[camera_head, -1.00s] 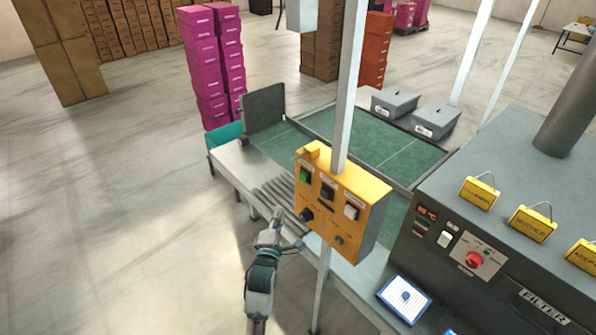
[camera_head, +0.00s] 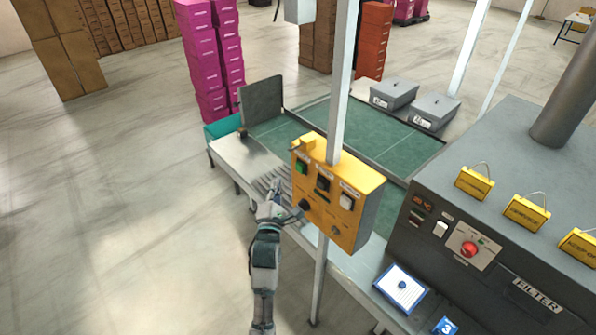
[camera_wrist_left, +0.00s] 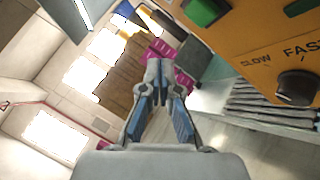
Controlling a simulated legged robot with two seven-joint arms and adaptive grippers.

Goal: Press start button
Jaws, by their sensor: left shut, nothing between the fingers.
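A yellow control box (camera_head: 326,219) is fixed to a grey post. A green button (camera_head: 302,167) sits at its upper left, with a black switch (camera_head: 323,184) and a white switch (camera_head: 347,201) to its right and a black knob (camera_head: 304,205) below. My left gripper (camera_head: 275,190) is shut and empty, just left of the box and lower than the green button, apart from it. In the left wrist view the shut fingers (camera_wrist_left: 159,70) point up the picture, and the green button (camera_wrist_left: 203,11) is to their upper right. My right gripper is not in view.
A metal table with rollers (camera_head: 265,180) and a green belt (camera_head: 370,135) lies behind the box. A grey machine (camera_head: 480,220) with a red knob (camera_head: 468,249) stands at right. Pink boxes (camera_head: 208,60) are stacked at the back. The floor at left is clear.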

